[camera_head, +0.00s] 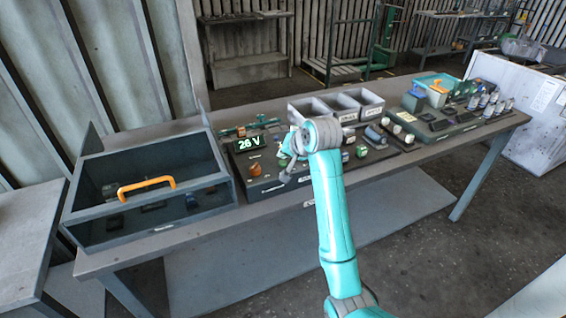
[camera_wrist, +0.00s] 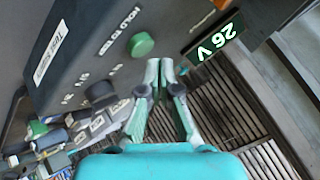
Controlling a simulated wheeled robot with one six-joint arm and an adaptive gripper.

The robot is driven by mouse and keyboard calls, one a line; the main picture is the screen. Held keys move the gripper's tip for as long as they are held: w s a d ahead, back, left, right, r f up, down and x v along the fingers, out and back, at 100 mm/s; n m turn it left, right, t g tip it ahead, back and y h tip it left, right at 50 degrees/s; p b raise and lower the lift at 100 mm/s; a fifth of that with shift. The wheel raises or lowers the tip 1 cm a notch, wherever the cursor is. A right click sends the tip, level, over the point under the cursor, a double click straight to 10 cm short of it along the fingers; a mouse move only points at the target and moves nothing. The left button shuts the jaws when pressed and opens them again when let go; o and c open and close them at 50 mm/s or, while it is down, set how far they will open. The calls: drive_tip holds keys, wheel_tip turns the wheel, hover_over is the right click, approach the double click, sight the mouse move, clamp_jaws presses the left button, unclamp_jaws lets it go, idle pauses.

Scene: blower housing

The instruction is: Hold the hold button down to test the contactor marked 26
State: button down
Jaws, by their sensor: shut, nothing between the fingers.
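The hold button is a round green button (camera_wrist: 141,44) beside a label starting "HOLD TO" on a dark test supply box (camera_wrist: 85,40). My gripper (camera_wrist: 165,65) is shut and empty, its tips close beside the button; I cannot tell whether they touch the panel. The display (camera_wrist: 214,45) reads 26 V, and it also shows in the head view (camera_head: 250,143). A dark round knob (camera_wrist: 99,92) with small printed marks sits on the same box. In the head view my arm hides the button. No contactor's 26 mark is readable.
Grey trays (camera_head: 335,104) stand behind my arm. Small parts lie on a dark board (camera_head: 440,127) to the right. The bench front edge is clear.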

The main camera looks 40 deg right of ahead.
sight(285, 163)
drive_tip(key=shift+f, duration=0.1)
drive_tip(key=shift+f, duration=0.3)
drive_tip(key=shift+f, duration=0.45)
idle(2.0)
drive_tip(key=shift+r, duration=0.15)
idle(0.7)
drive_tip(key=shift+r, duration=0.75)
drive_tip(key=shift+r, duration=0.1)
drive_tip(key=shift+r, duration=2.4)
